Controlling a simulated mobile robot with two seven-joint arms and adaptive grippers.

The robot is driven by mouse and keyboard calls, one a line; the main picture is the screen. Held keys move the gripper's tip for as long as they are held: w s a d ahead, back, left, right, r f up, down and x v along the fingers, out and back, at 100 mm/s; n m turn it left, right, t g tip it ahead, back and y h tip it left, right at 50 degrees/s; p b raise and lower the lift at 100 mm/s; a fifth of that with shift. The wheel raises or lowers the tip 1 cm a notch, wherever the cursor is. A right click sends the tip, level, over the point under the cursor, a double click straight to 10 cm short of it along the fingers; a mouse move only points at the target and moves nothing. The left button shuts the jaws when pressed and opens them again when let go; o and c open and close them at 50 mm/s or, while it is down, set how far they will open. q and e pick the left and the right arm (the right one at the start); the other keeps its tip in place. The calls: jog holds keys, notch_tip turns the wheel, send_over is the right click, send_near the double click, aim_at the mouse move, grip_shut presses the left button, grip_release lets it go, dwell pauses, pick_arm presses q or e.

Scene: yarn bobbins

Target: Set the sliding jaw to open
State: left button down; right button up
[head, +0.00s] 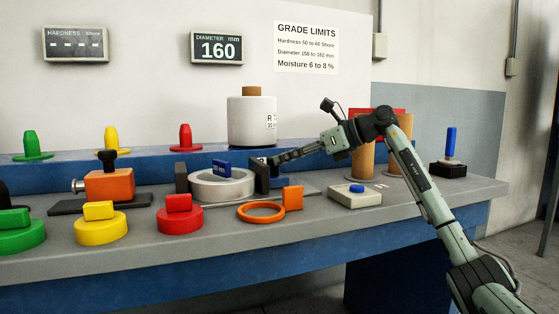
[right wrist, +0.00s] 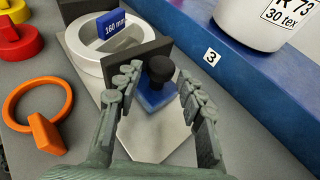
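The sliding jaw is a dark upright plate (head: 261,177) at the right side of a white ring with a blue tag (head: 222,169). In the right wrist view the jaw plate (right wrist: 136,57) stands close against the ring (right wrist: 82,48), with a blue block (right wrist: 156,95) and a black knob (right wrist: 160,68) on its near side. A fixed dark plate (head: 181,178) stands at the ring's left. My right gripper (head: 277,161) is at the knob; in the wrist view its fingers (right wrist: 158,88) are spread, one on each side of the knob and block. Contact cannot be told. My left gripper is not in view.
An orange ring gauge (head: 261,213) and a box with a blue button (head: 355,195) lie in front. A white bobbin (head: 252,120) stands on the blue ledge behind. The diameter display (head: 217,49) reads 160. Red, yellow and green pieces stand to the left.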

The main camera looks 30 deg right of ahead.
jog(key=shift+x, duration=1.15)
grip_shut()
